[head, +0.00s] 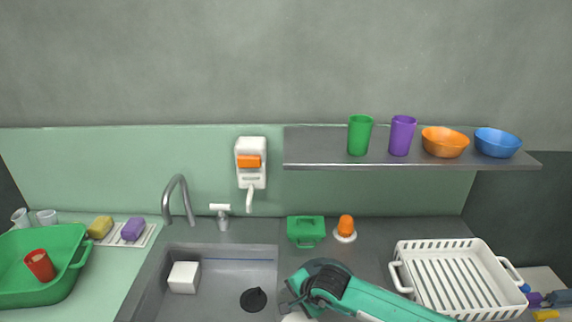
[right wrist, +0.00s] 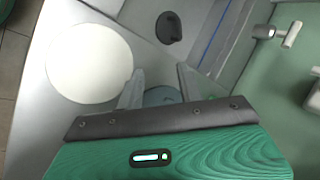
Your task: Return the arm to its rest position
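My right arm comes in from the lower right in the head view. Its gripper (head: 291,298) is over the counter just right of the sink, near the bottom edge. In the right wrist view its two grey fingers (right wrist: 158,82) stand apart with nothing seen held between them. A white round plate-like thing (right wrist: 90,62) lies beside the fingers on the grey counter; only a sliver of it shows in the head view (head: 297,317). My left arm and gripper are not in view.
The sink (head: 223,275) holds a white block (head: 184,277). A white dish rack (head: 462,276) stands right of my arm. A green box (head: 306,231) and an orange-topped item (head: 346,228) are behind it. A green basin (head: 72,274) is far left. The shelf (head: 380,160) holds cups and bowls.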

